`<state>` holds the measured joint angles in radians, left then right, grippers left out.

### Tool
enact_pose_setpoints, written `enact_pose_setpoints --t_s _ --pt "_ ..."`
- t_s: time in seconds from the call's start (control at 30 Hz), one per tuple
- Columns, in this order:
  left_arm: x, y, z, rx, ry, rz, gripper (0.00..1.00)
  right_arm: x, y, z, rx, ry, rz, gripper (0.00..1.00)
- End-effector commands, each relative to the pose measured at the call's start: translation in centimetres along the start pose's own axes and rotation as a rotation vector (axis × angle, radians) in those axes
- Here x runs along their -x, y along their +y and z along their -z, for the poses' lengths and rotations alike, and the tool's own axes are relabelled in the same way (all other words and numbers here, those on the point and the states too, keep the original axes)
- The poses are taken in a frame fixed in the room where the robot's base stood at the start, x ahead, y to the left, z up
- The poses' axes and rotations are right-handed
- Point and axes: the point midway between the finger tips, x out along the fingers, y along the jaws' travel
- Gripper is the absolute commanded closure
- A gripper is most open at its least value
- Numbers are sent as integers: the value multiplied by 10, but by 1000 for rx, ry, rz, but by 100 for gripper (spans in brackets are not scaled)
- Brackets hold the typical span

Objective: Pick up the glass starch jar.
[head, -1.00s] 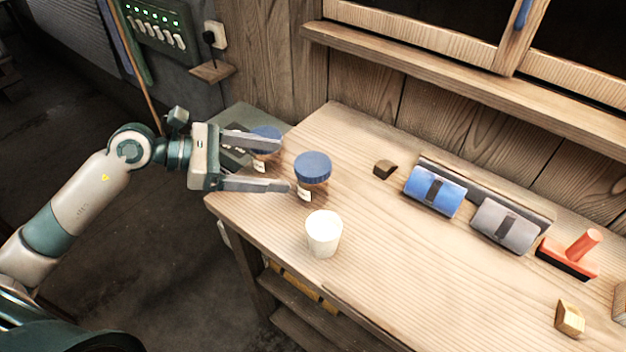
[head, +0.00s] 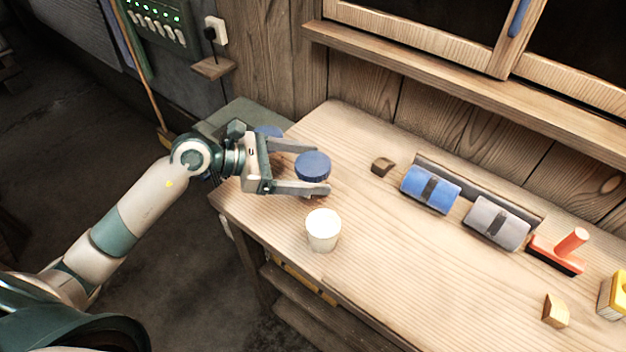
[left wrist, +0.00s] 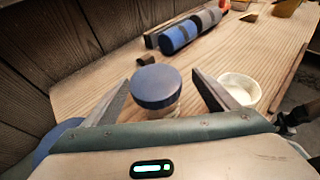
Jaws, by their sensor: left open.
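A jar with a blue lid (head: 312,166) stands upright on the wooden table near its left end; it also shows in the left wrist view (left wrist: 156,88). My left gripper (head: 322,168) is open, with one finger on the far side of this jar and one on the near side. In the left wrist view the jar sits between the spread fingers, with a gap visible on the right side. A second blue-lidded jar (head: 268,131) is partly hidden behind the gripper. I cannot read a label on either jar. My right gripper is not in view.
A white cup (head: 323,230) stands close in front of the near finger. To the right are a small dark block (head: 382,166), a blue roll (head: 431,189), a grey roll (head: 497,222) and a red-handled tool (head: 560,252). The table's front middle is clear.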

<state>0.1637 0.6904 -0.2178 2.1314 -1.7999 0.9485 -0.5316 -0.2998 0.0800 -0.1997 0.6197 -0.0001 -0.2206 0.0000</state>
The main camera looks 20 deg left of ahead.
Motion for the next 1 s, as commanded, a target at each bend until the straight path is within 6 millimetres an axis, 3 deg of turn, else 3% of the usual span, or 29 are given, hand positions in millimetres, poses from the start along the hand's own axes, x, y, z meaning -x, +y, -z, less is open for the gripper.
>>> enact_pose_setpoints --t_s 0.27,0.7,1.0 --pt "-3 1 -2 1 -1 0 20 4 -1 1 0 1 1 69" --pt "-46 7 -6 2 -1 0 20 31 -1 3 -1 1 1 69" --pt "-52 7 -3 0 0 -1 20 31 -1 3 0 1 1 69"
